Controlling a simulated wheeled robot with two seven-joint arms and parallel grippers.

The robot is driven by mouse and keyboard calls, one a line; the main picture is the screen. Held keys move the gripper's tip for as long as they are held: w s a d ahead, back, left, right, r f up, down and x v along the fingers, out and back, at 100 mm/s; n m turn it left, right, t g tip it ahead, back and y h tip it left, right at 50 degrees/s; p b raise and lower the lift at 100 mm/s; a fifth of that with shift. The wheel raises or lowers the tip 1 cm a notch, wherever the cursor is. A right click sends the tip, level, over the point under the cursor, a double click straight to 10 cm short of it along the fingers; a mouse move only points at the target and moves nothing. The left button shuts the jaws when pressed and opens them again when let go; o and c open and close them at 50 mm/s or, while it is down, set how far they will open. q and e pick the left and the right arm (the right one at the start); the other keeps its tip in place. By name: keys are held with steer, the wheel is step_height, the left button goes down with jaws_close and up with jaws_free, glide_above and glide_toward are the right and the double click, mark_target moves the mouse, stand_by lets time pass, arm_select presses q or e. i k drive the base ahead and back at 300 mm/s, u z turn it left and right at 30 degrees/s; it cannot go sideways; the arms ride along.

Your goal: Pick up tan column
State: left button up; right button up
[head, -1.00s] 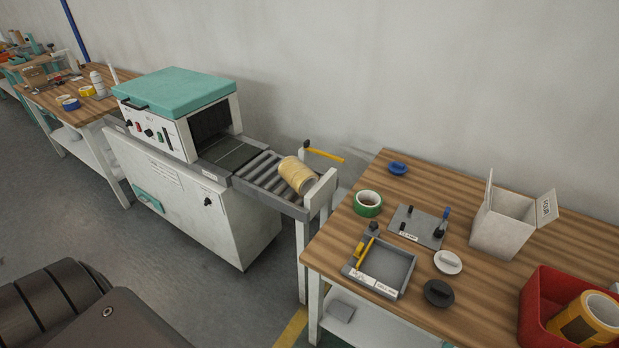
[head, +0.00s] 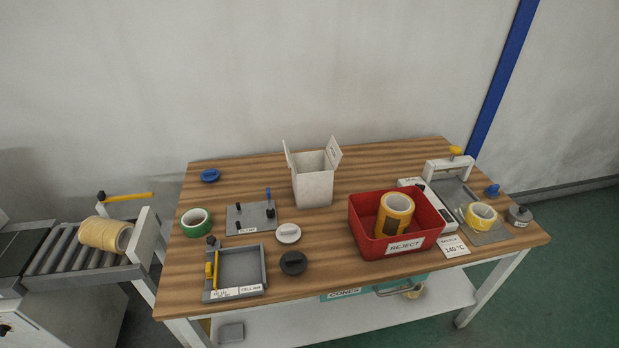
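A tan column (head: 106,234), a ribbed roll like a stack of tape, lies on its side on the roller conveyor at the left of the head view. Its right end face shows a round core. It rests near the conveyor's end plate. Neither of my grippers is in view.
The conveyor (head: 60,250) ends just left of a wooden table (head: 330,275). On the table are a green tape roll (head: 195,222), a clamp plate (head: 250,217), a grey tray (head: 238,272), a white box (head: 313,185) and a red reject bin (head: 425,235) holding a yellow roll (head: 395,214).

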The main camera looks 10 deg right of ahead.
mark_target(106, 234)
steer(key=k, duration=1.3)
steer(key=u, duration=0.4)
steer(key=i, duration=0.4)
steer(key=u, duration=0.6)
steer(key=i, duration=0.85)
steer(key=z, duration=0.7)
steer(key=i, duration=0.55)
steer(key=z, duration=0.55)
